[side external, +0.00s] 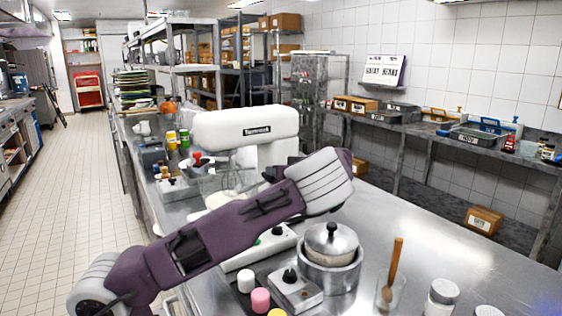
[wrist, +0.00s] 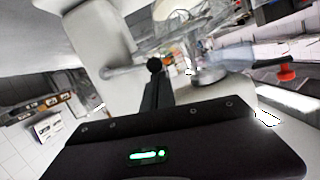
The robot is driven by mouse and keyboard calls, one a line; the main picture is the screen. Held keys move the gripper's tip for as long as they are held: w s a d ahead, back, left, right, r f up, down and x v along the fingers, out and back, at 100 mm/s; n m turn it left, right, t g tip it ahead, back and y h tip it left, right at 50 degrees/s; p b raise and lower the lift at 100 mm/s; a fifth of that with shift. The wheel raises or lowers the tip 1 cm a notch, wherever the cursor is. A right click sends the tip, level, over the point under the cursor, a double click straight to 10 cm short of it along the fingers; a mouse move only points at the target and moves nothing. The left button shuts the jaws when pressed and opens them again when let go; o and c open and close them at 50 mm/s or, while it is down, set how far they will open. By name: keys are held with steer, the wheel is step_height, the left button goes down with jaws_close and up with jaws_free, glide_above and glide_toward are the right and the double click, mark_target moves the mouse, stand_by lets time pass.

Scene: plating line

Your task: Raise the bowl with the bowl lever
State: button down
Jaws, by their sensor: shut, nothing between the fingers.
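The white stand mixer (side external: 245,130) stands on the steel counter, its mixing bowl (side external: 230,188) under the head and partly hidden by my arm. In the wrist view, the bowl lever's black round knob (wrist: 154,64) sits at the end of a pale rod beside the mixer's body. My gripper (wrist: 157,84) is shut and empty, its dark fingers pointing at the knob and very close to it; whether they touch I cannot tell. The metal bowl (wrist: 208,72) shows to the right of the knob. In the side view, my arm hides the lever and most of the gripper.
A lidded steel pot (side external: 330,258), a control box with a black knob (side external: 294,290), small coloured jars and a glass with a wooden spoon (side external: 393,275) stand in front of my arm. The counter (side external: 450,235) to the right is clear. A wall shelf (side external: 470,148) runs behind.

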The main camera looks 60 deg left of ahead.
steer(key=shift+s+f+n+t, duration=0.2)
steer(key=shift+s+f+n, duration=0.05)
steer(key=shift+f+n, duration=0.25)
steer(key=shift+s+f+n+t, duration=0.2)
steer(key=shift+f+n, duration=0.2)
steer(key=shift+f, duration=0.2)
steer(key=shift+s+f+n+t, duration=0.15)
steer(key=shift+f+n+t, duration=0.35)
steer(key=shift+f+n, duration=0.65)
steer(key=shift+f, duration=0.1)
